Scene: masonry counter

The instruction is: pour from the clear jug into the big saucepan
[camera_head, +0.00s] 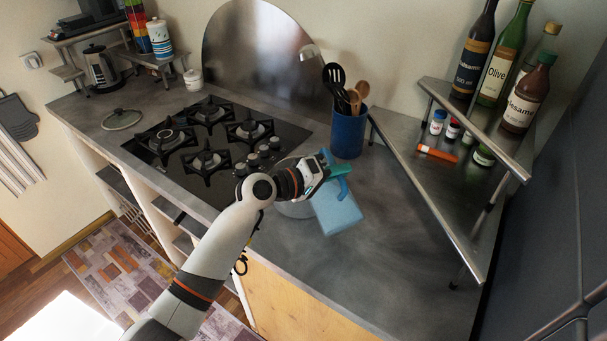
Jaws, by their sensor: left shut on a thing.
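My left gripper (322,172) reaches in over the counter and is shut on the clear jug (338,210), which looks light blue with a teal part near the fingers. The jug is tilted, and the fingers partly hide its upper end. A round grey vessel (294,210), apparently the big saucepan, is mostly hidden behind my left arm and gripper, just left of the jug. I cannot see inside it, nor any stream of liquid. I cannot tell whether the jug touches it. My right gripper is not in view.
A gas hob (205,140) lies to the left, with a glass lid (122,119) beyond it. A blue utensil holder (348,135) stands behind the jug. A metal corner shelf (425,190) with bottles and small jars is at right. The counter in front of it is clear.

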